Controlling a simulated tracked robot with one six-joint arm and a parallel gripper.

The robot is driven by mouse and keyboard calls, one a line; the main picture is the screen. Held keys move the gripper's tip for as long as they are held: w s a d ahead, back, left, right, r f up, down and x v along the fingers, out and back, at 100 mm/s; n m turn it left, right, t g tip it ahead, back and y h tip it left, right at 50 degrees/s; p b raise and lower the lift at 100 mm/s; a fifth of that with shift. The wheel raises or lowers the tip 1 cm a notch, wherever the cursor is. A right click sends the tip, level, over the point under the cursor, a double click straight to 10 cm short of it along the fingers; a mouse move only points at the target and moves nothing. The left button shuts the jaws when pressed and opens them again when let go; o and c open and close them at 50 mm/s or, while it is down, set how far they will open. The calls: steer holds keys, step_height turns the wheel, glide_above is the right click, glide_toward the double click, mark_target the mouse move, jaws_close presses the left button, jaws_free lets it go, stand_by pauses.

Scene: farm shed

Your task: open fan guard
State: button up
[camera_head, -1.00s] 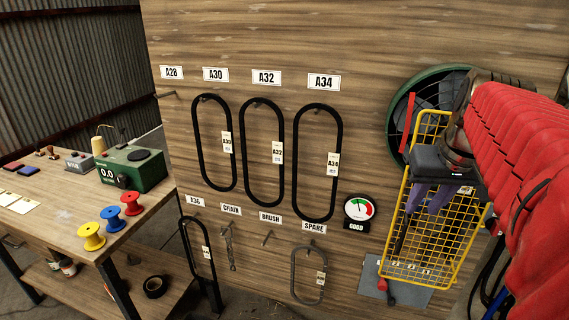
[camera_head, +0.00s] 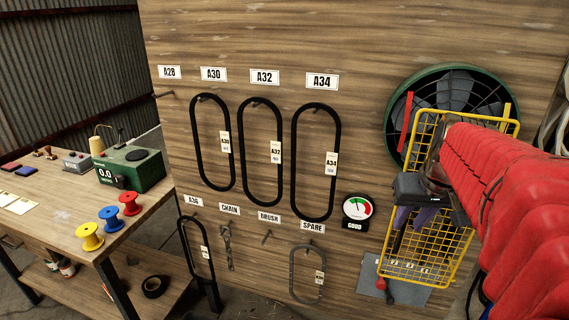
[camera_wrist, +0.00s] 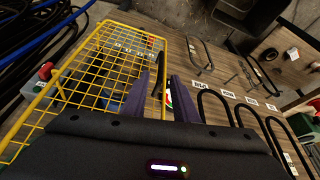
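The fan guard (camera_head: 468,262), a yellow wire-mesh frame, hangs in front of the round green fan (camera_head: 463,73) on the wooden wall. It covers the fan's lower part and reaches well below it. My gripper (camera_head: 414,217) is at the guard's left side, below the fan. In the wrist view, my gripper (camera_wrist: 160,90) has its two purple fingers apart. The guard (camera_wrist: 93,28) lies mostly left of them, with its right edge bar showing in the gap. A dark upright piece, perhaps a handle, also shows there. I cannot tell whether the fingers touch it.
A gauge (camera_head: 358,209) is on the wall left of the guard. Several black belts (camera_head: 296,165) hang further left. A grey panel (camera_head: 408,293) with red and black parts sits behind the guard's bottom. The workbench (camera_head: 62,215) stands far left.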

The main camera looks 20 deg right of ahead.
mark_target(404, 229)
steer(key=x, duration=0.6)
steer(key=shift+c, duration=0.4)
jaws_close()
stand_by(1.0)
